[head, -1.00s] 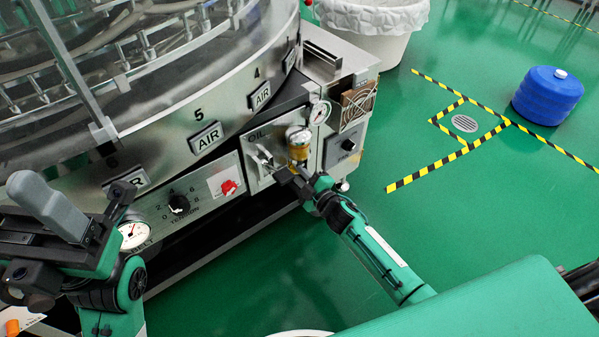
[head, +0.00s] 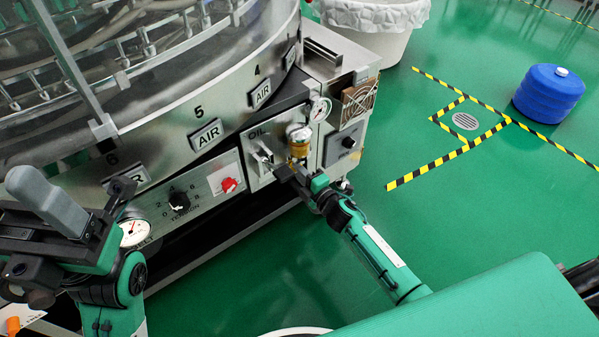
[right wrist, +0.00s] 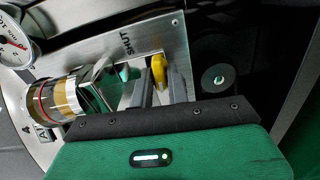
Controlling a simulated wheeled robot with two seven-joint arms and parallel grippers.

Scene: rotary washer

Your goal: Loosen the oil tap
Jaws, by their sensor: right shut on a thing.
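The oil panel (head: 258,182) is a metal plate marked OIL on the machine's front. The oil tap shows in the right wrist view as a yellow handle (right wrist: 158,70) in front of a plate marked SHUT. My right gripper (head: 283,173) reaches the panel from the right, and its fingers (right wrist: 154,94) are shut on the tap handle, hiding part of it. A glass oil cup (head: 299,141) with amber contents stands just beside the gripper; it also shows in the right wrist view (right wrist: 58,99).
A red knob (head: 229,185) and a black tension dial (head: 179,201) sit left of the oil panel. A pressure gauge (head: 320,109) and a black knob (head: 348,142) are to its right.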

